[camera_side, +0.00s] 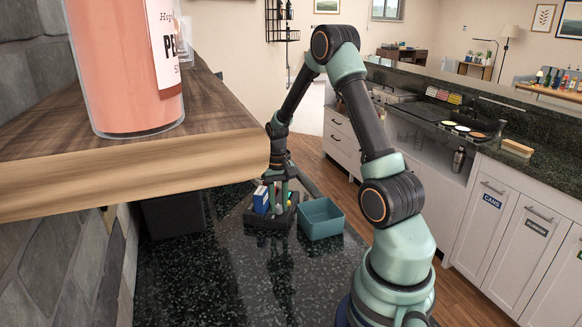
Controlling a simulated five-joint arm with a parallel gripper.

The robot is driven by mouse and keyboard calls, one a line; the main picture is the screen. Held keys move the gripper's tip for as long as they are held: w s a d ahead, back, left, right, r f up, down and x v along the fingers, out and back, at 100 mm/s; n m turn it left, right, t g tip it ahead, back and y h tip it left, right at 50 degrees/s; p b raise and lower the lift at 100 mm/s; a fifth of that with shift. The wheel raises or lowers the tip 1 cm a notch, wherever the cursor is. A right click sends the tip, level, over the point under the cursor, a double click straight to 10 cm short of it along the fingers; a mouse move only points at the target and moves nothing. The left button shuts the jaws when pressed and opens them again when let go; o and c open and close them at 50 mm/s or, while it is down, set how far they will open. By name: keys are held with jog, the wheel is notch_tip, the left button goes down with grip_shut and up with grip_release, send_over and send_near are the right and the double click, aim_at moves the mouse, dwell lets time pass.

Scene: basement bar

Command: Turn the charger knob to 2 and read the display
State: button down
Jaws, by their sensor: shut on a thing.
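My gripper (279,187) points down at the black tray (262,222) on the dark speckled counter, small and far off in this view. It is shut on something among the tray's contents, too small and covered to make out. A blue box (261,200) stands in the tray just left of my fingers. A charger, its knob and its display cannot be made out, and no reading is legible.
A teal open bin (321,219) stands right of the tray. A wooden shelf (120,150) with a large pink bottle (115,65) fills the near left. The counter's front (230,285) is clear. White cabinets (510,225) stand at the right.

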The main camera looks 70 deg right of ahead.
aim_at(279, 206)
dwell(0.3)
jog(key=c, duration=0.7)
grip_release()
jog(key=shift+o, duration=0.2)
jog(key=shift+r, duration=0.1)
notch_tip(279, 206, up, 12)
jog(key=s+a+r+n+t, duration=0.1)
jog(key=a+r+n+t, duration=0.1)
jog(key=a, duration=0.6)
jog(key=s+a+r+n+t, duration=0.1)
jog(key=s+a+r+n, duration=0.1)
jog(key=a, duration=0.6)
jog(key=s+a+r+n+t, duration=0.1)
jog(key=a+r+n, duration=0.3)
jog(key=a, duration=0.4)
jog(key=shift+s+a+r+n+t, duration=0.25)
jog(key=shift+s+r+n+t, duration=0.1)
jog(key=shift+n+t, duration=0.35)
